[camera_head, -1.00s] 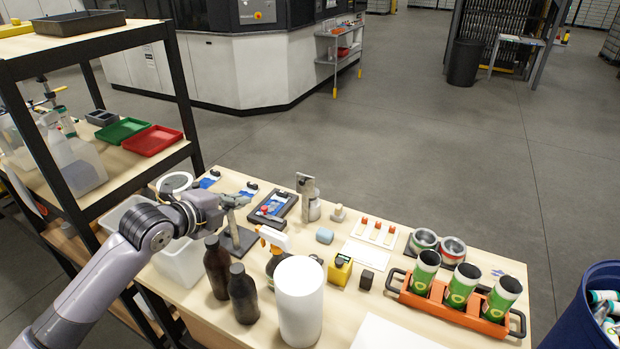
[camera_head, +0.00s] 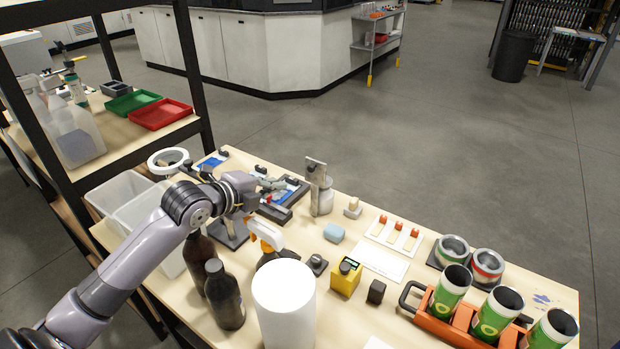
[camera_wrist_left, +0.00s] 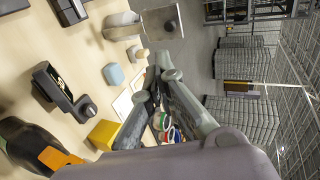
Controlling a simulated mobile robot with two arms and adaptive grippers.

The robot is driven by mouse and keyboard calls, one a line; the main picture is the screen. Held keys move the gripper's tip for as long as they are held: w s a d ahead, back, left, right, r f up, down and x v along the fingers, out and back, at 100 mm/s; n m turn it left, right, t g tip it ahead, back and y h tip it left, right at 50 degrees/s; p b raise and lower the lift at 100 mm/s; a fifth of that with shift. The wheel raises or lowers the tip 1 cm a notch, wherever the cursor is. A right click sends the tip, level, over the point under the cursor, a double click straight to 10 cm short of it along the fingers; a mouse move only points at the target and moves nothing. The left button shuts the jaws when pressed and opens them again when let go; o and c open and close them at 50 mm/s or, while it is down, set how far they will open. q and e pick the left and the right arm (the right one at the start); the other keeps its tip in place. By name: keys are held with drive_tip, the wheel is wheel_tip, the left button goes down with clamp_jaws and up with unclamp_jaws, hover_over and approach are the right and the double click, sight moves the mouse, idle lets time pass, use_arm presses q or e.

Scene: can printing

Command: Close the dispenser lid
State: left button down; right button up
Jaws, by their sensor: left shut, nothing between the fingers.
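The dispenser (camera_head: 322,202) is a small metallic grey container near the table's far edge in the head view. Its lid (camera_head: 316,172) is a flat plate standing up, so it is open. In the left wrist view the dispenser (camera_wrist_left: 122,27) lies at the top, with the lid (camera_wrist_left: 161,22) to its right. My left gripper (camera_head: 276,184) is shut and empty, to the left of the dispenser and apart from it. Its closed fingers (camera_wrist_left: 161,68) also show in the left wrist view. My right gripper is not in view.
A dark tray (camera_head: 290,200) lies under and beside my left gripper. A spray bottle (camera_head: 266,236), dark bottles (camera_head: 225,295) and a white cylinder (camera_head: 284,305) stand nearer. A blue block (camera_head: 334,233) and wooden stamp (camera_head: 353,208) sit close to the dispenser. Open floor lies beyond the table.

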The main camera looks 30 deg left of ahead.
use_arm(q)
drive_tip(key=p, duration=0.5)
approach(313, 174)
drive_tip(key=w+d, duration=0.2)
drive_tip(key=w, duration=0.1)
drive_tip(key=shift+w+d+f, duration=0.1)
drive_tip(key=shift+d+f, duration=0.1)
